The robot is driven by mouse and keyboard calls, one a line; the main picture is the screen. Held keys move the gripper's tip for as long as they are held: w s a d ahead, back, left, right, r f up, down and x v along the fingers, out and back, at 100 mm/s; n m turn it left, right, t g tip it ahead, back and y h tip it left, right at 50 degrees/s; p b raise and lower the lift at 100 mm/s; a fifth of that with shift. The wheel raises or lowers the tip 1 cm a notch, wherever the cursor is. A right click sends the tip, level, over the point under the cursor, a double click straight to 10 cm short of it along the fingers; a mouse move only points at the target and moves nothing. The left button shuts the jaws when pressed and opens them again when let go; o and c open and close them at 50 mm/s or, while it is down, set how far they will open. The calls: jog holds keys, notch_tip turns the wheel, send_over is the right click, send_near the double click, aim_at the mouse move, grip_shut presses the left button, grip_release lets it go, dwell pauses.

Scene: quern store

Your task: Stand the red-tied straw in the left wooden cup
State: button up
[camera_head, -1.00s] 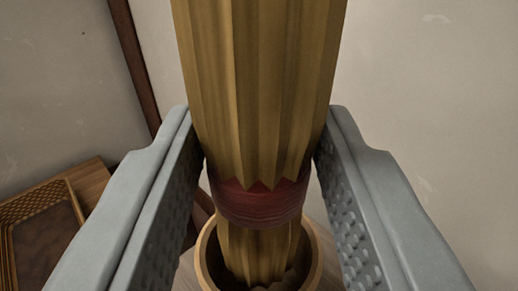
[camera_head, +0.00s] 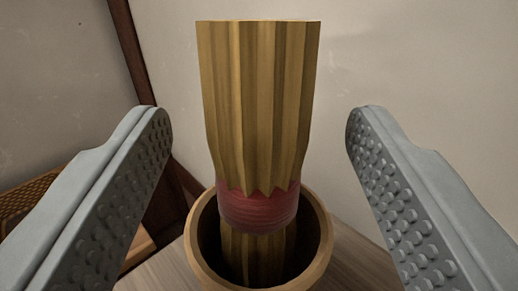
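The red-tied straw (camera_head: 258,100) is a fluted yellow-brown bundle with a dark red band (camera_head: 258,208) around its lower part. It stands about upright with its lower end inside a round wooden cup (camera_head: 318,250); its bottom is hidden in the cup's shadow. The cup sits on a wooden surface. My gripper (camera_head: 259,120) is open, with one grey studded finger on each side of the straw and a clear gap to both. Only one cup is in view, so I cannot tell from the picture whether it is the left one.
A brown tray with a woven-looking rim (camera_head: 30,193) is at the left edge, partly hidden by my left finger. A dark wooden post (camera_head: 138,75) and plain pale walls stand behind. Bare wooden surface (camera_head: 350,262) shows right of the cup.

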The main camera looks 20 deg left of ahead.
jog(key=shift+s, duration=0.1)
jog(key=v, duration=1.7)
dwell(0.6)
jog(key=shift+s+d, duration=0.1)
